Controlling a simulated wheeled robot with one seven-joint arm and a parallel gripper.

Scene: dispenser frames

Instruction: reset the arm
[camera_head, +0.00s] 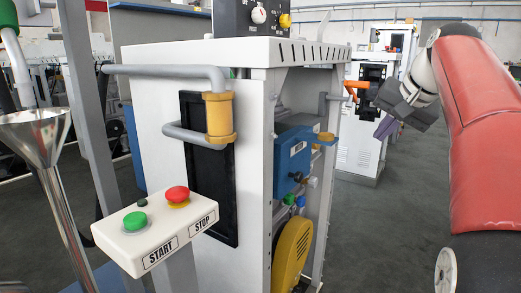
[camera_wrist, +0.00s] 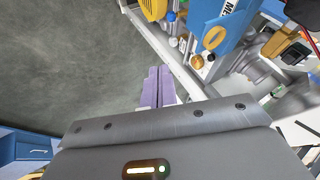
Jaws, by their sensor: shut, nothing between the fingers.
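My arm, in a red cover, comes in at the right of the head view, raised and bent. My gripper (camera_head: 384,130) hangs at its end in front of the space right of the white machine, with its purple fingers pointing down and left. In the wrist view the two purple fingers of my gripper (camera_wrist: 159,72) lie side by side, shut, with nothing between them. The gripper is apart from the machine and touches nothing that I can see.
A white machine (camera_head: 258,140) with a blue box (camera_head: 292,158) and yellow cover (camera_head: 291,255) stands at the centre. A START/STOP panel (camera_head: 155,232) and a metal funnel (camera_head: 35,135) are at left. Another machine (camera_head: 358,150) stands behind. Grey floor (camera_head: 385,230) is clear at right.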

